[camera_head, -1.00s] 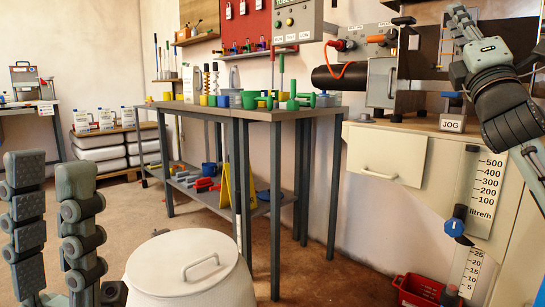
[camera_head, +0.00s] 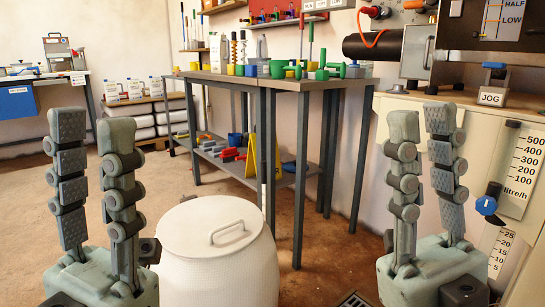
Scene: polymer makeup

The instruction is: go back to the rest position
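My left gripper (camera_head: 96,135) stands at the lower left with its two grey padded fingers pointing up and a gap between them. It is open and empty. My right gripper (camera_head: 423,128) stands at the lower right in the same upright pose, its fingers apart with nothing between them. It overlaps the front of the beige machine in the picture. Neither gripper is seen touching any object.
A white lidded drum (camera_head: 215,270) stands on the floor between my grippers. Behind it is a grey table (camera_head: 285,83) with tools and colored cups. The beige machine (camera_head: 470,118) with a JOG label is at right. Open floor (camera_head: 30,195) lies at left.

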